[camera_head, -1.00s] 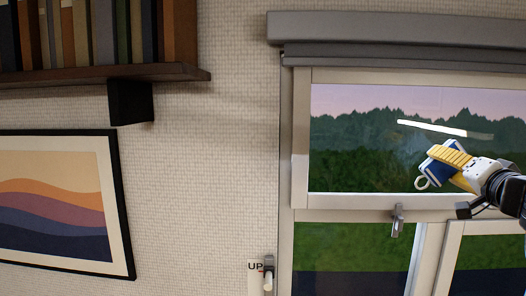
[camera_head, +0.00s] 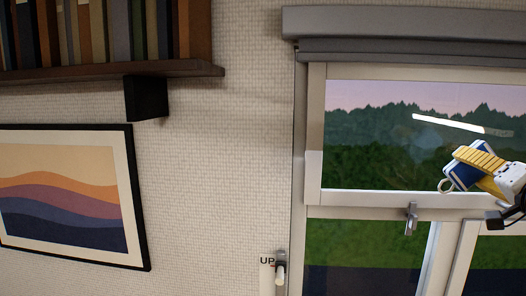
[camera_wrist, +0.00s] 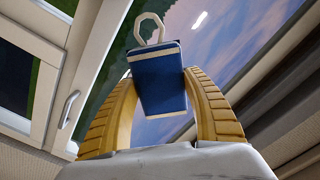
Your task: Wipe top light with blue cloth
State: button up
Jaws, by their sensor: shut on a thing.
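My gripper (camera_head: 478,172) is at the right edge of the head view, in front of the upper window pane. Its yellow fingers are shut on a blue cloth block (camera_head: 461,178) with a pale ring at one end. In the wrist view the blue cloth (camera_wrist: 158,82) sits between the two fingers, with its ring pointing up toward the pane. The top light (camera_head: 400,140) is the upper window pane in a pale frame, with a whitish streak across it. I cannot tell whether the cloth touches the glass.
A grey blind housing (camera_head: 400,25) runs above the window. A window handle (camera_head: 411,218) sits below the top pane. A lever marked UP (camera_head: 280,270) is on the wall at left. A bookshelf (camera_head: 110,73) and a framed picture (camera_head: 75,200) are further left.

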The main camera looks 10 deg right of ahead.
aim_at(444, 148)
dwell(0.3)
jog(key=shift+r+x, duration=0.3)
jog(key=shift+x, duration=0.95)
jog(key=shift+r+x, duration=0.3)
jog(key=shift+x, duration=0.9)
jog(key=shift+r+x, duration=0.25)
jog(key=shift+x, duration=1)
jog(key=shift+x, duration=0.8)
jog(key=shift+s+d, duration=0.2)
jog(key=shift+d, duration=0.75)
jog(key=shift+s+d, duration=0.15)
jog(key=shift+d, duration=0.8)
jog(key=shift+w+a, duration=0.2)
jog(key=shift+a, duration=0.85)
jog(key=shift+w+a, duration=0.2)
jog(key=shift+a, duration=0.8)
jog(key=shift+s+d, duration=0.1)
jog(key=shift+s, duration=0.05)
